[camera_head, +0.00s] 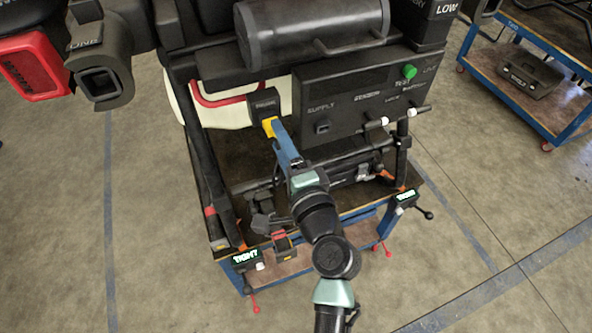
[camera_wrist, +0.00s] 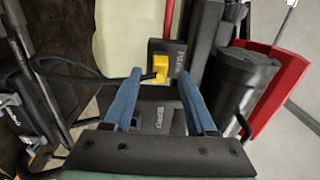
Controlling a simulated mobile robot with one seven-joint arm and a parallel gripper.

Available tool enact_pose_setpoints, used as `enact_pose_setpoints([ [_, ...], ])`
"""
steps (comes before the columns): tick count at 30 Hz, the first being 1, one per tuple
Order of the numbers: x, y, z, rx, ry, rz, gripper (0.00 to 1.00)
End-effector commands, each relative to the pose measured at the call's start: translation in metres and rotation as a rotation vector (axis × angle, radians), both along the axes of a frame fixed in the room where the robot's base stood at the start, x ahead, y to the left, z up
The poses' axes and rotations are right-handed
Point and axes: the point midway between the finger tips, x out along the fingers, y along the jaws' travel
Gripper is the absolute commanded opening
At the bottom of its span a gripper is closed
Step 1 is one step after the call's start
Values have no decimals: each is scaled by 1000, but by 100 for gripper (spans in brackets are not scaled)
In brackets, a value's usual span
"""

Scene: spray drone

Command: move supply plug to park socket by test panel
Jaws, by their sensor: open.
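The yellow supply plug (camera_head: 268,127) sits against the front of a dark block, the park socket (camera_head: 264,106), just left of the test panel (camera_head: 350,98). The wrist view shows the plug (camera_wrist: 175,68) at the face of the block (camera_wrist: 168,48), whose small lettering I cannot read surely. The plug's black cable (camera_wrist: 90,73) loops left, passing by the left finger. My gripper (camera_wrist: 159,76) is open, its blue fingers pointing toward the plug; in the head view the gripper (camera_head: 277,135) is just below it. The panel's SUPPLY socket (camera_head: 322,127) shows no plug in it.
A black cylinder (camera_head: 315,30) lies above the panel. Thin rods with white ends (camera_head: 385,121) stick out at the panel's lower right. A red tube (camera_head: 230,102) runs left of the block. A blue-framed cart (camera_head: 525,85) stands at right; floor between is clear.

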Motion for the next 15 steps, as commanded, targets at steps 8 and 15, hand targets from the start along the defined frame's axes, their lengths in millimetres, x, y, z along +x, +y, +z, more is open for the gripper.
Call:
enact_pose_setpoints([
  [8, -58, -19, -4, 0, 1, -3, 57],
  [15, -92, -30, -2, 0, 1, -1, 57],
])
